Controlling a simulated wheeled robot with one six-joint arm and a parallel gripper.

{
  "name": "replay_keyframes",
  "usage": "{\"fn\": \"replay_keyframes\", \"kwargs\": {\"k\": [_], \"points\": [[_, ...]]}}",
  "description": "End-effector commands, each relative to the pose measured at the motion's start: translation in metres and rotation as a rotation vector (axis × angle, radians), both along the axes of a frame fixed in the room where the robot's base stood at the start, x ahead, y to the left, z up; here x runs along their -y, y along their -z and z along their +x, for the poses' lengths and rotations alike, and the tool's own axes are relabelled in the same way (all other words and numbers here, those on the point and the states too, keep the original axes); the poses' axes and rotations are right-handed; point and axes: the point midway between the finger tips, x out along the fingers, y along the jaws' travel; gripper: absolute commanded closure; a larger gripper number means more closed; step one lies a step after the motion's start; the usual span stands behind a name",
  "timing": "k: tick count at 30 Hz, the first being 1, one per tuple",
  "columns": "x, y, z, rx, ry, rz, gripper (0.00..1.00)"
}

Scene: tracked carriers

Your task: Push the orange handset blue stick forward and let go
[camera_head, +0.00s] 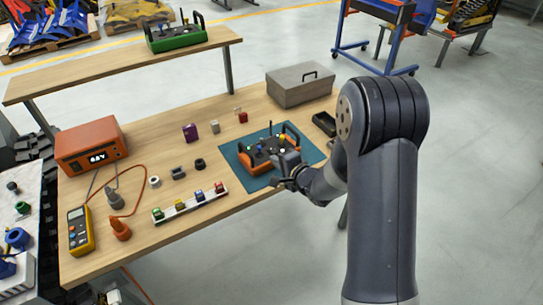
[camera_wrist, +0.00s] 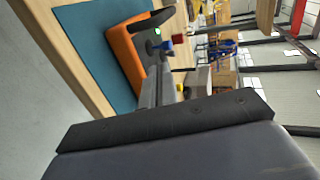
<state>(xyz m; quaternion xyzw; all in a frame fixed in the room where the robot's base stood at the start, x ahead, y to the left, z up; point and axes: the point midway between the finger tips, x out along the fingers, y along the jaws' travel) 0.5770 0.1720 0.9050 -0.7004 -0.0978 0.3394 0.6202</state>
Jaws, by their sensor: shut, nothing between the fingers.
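The orange handset (camera_head: 262,157) lies on a teal mat (camera_head: 236,169) near the right end of the wooden bench, with black handles at its sides. A small blue stick (camera_head: 259,148) stands on its top panel. In the wrist view the orange handset (camera_wrist: 127,52) is turned on its side, and the blue stick (camera_wrist: 167,45) shows beside a red knob and a green light. My gripper (camera_head: 283,170) is at the handset's near right edge, shut and empty. In the wrist view its fingers (camera_wrist: 160,82) reach to the panel; whether they touch a stick I cannot tell.
A grey case (camera_head: 300,84) stands behind the handset, and a dark open tray (camera_head: 325,124) lies to its right. A strip of coloured blocks (camera_head: 190,204) lies front left. A green handset (camera_head: 177,38) stands on the raised shelf. The bench between has several small parts.

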Motion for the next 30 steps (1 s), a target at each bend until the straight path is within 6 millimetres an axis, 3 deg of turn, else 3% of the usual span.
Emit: {"fn": "replay_keyframes", "kwargs": {"k": [10, 30], "points": [[0.030, 0.002, -0.039, -0.001, 0.001, -0.001, 1.00], [0.032, 0.001, -0.043, 0.000, 0.000, 0.000, 1.00]]}}
